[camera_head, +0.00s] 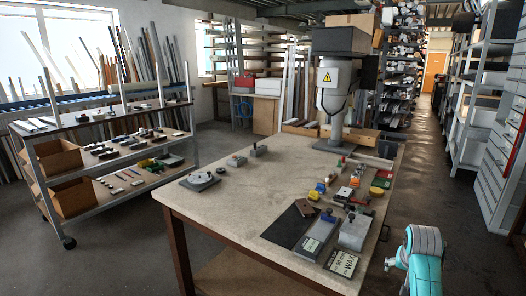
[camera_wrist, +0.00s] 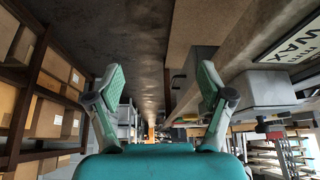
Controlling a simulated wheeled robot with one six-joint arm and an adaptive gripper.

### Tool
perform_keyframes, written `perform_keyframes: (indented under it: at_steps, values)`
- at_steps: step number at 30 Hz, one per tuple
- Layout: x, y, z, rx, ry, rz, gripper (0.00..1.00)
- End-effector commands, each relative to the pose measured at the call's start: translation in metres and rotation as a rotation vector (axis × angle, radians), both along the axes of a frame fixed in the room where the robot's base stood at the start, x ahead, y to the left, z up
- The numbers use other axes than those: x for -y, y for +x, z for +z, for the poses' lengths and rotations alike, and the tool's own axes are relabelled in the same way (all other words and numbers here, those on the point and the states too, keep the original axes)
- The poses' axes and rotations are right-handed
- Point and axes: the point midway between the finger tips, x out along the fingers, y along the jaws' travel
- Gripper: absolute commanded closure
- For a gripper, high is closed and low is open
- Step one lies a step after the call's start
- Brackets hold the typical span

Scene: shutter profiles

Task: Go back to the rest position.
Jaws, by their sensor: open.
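My gripper (camera_wrist: 160,92) is open in the wrist view. Its two fingers with green pads stand wide apart, and nothing is between them. In the head view my teal and grey arm (camera_head: 423,262) shows at the lower right, beside the right edge of the workbench; the fingertips cannot be made out there. The wrist view looks upside down along an aisle, with the floor at the top.
The workbench (camera_head: 240,200) carries grey blocks, a black mat (camera_head: 289,226), a fixture plate (camera_head: 200,180) and several small coloured parts. A wheeled cart (camera_head: 100,178) stands left. Shelving (camera_head: 482,100) lines the right. The floor aisle (camera_head: 435,170) between is clear.

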Motion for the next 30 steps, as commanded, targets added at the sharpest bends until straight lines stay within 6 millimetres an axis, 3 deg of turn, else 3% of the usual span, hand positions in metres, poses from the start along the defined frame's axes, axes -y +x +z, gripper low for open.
perform_keyframes:
  at_steps: [1, 6, 15, 24, 30]
  values:
    - [-0.008, -0.007, -0.02, 0.006, -0.003, 0.012, 0.2]
    - [-0.034, -0.032, -0.079, 0.061, -0.026, 0.06, 0.2]
    - [-0.081, -0.095, -0.161, 0.161, -0.064, 0.142, 0.2]
    - [-0.127, -0.176, -0.212, 0.265, -0.098, 0.219, 0.2]
    - [-0.155, -0.237, -0.227, 0.336, -0.116, 0.266, 0.2]
